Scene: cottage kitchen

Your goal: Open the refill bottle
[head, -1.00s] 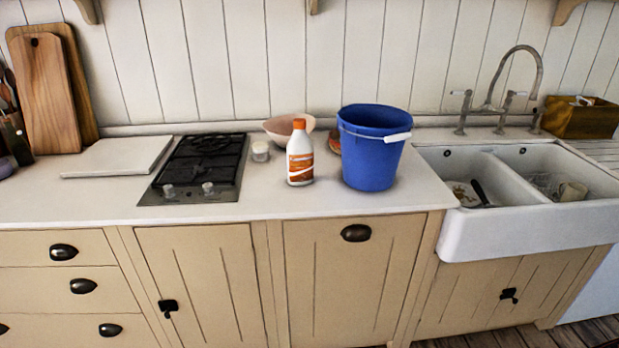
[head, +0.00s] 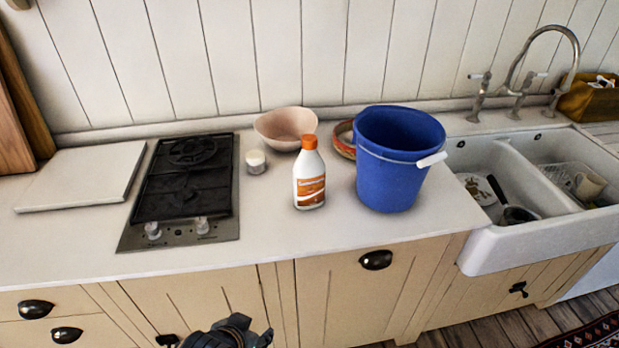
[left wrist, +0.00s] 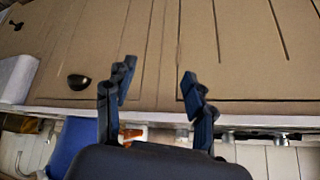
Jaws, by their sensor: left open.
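The refill bottle (head: 309,178) is white with an orange cap and an orange label. It stands upright on the white counter, between the hob and the blue bucket, with its cap on. My left gripper (head: 230,334) shows at the bottom edge of the head view, in front of the cupboards and well short of the bottle. In the left wrist view its fingers (left wrist: 156,80) are spread apart with nothing between them. That view is upside down; an orange part of the bottle (left wrist: 131,134) shows beside one finger, mostly hidden. My right gripper is in neither view.
The blue bucket (head: 391,176) stands close to the bottle's right. A pinkish bowl (head: 284,127) and a patterned bowl (head: 341,140) are behind it. A small white jar (head: 256,161) and the hob (head: 184,185) are to the left. The counter in front of the bottle is clear.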

